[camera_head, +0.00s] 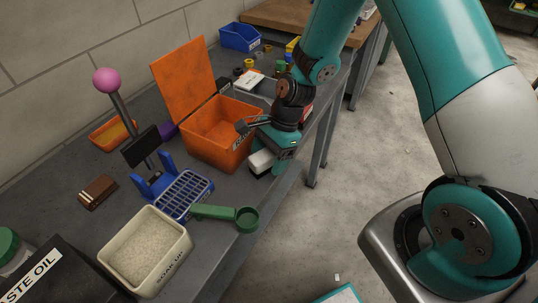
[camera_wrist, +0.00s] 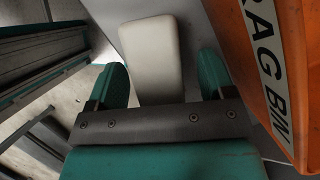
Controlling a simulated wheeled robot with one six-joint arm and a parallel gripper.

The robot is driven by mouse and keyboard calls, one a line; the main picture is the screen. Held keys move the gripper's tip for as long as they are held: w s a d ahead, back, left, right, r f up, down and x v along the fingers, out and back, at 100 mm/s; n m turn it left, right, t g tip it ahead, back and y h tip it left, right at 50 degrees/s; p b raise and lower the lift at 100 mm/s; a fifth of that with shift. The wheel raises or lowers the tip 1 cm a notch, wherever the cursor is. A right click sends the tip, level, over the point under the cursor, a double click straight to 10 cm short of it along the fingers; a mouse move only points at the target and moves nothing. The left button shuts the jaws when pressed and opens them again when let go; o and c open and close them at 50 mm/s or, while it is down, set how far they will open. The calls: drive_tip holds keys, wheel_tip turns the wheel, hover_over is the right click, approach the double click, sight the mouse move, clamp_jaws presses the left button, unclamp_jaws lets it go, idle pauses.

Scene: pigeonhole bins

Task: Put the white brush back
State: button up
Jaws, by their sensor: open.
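The white brush (camera_head: 262,160) lies at the front edge of the grey bench, beside the orange bin. In the head view it shows as a pale block with a dark underside. My gripper (camera_head: 280,148) is down at the brush, partly hiding it. In the wrist view the brush's pale top (camera_wrist: 151,50) lies between the two teal fingers of my gripper (camera_wrist: 161,75), which stand apart with a gap on each side. I cannot tell how far down the fingers reach.
The orange rag bin (camera_head: 215,150) with its lid up stands close beside my gripper; its labelled wall (camera_wrist: 265,60) is near the right finger. A blue rack (camera_head: 185,193), green scoop (camera_head: 246,218), cream tub (camera_head: 146,283) and brown brush (camera_head: 97,191) stand nearer. Floor opens beyond the bench edge.

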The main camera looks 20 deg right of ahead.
sight(270, 150)
idle(0.3)
drive_tip(key=shift+p+v, duration=3.25)
drive_tip(key=shift+v, duration=0.25)
drive_tip(key=shift+r, duration=0.15)
drive_tip(key=s+a+r+n, duration=0.3)
drive_tip(key=r+n, duration=0.2)
drive_tip(key=r, duration=0.3)
drive_tip(key=s+a+r+n, duration=0.3)
drive_tip(key=r+n, duration=0.3)
drive_tip(key=r, duration=0.2)
drive_tip(key=s+a+r+n+t, duration=0.1)
drive_tip(key=s+r+n, duration=0.8)
drive_tip(key=s+n, duration=0.2)
drive_tip(key=shift+s, duration=1.1)
